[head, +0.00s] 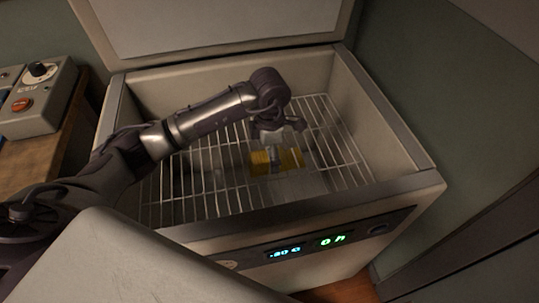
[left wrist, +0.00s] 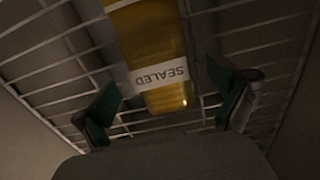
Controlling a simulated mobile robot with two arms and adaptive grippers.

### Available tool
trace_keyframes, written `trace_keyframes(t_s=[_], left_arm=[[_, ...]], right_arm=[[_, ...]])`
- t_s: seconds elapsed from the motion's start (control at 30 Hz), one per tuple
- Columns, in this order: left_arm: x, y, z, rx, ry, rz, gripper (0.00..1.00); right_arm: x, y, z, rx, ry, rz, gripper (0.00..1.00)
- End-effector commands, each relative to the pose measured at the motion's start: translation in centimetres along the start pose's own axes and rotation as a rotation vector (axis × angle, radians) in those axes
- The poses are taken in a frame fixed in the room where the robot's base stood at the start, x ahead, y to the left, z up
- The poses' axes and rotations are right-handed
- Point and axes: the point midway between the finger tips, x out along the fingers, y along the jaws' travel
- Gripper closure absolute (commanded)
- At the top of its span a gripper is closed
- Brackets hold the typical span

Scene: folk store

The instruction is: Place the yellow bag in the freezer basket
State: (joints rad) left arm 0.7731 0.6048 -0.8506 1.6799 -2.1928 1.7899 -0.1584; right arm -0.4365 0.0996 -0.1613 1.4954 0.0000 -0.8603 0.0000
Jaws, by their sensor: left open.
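The yellow bag (head: 276,159) lies on the wire freezer basket (head: 205,178) inside the open chest freezer. In the left wrist view the bag (left wrist: 152,40) shows a white band reading "SEALED", and the basket wires (left wrist: 60,62) run on both sides of it. My left gripper (head: 279,146) is inside the freezer, right above the bag. In the left wrist view its two green-padded fingers (left wrist: 168,100) are spread, one on each side of the bag's near end, with gaps between them and the bag. My right gripper is not in view.
The freezer lid (head: 215,28) stands open at the back. The freezer's front rim (head: 300,207) and side walls surround the basket, with bare wire around the bag. A wooden table (head: 40,150) with a grey control box (head: 38,98) stands at the left.

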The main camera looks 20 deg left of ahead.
Motion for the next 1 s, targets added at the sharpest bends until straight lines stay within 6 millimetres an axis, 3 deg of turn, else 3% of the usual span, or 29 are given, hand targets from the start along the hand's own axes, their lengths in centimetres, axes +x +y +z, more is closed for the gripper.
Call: trace_keyframes(t_s=[0.3, 0.5, 1.0], left_arm=[[-7.3, 0.1, 0.0, 0.001, -0.002, 0.004, 0.03], [-9.9, 0.0, 0.0, 0.001, 0.000, 0.001, 0.03], [-10.6, 0.0, 0.0, 0.000, 0.001, -0.001, 0.03]], right_arm=[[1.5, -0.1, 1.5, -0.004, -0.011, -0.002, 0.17], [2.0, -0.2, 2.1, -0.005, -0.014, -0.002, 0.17], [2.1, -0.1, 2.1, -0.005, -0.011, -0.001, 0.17]])
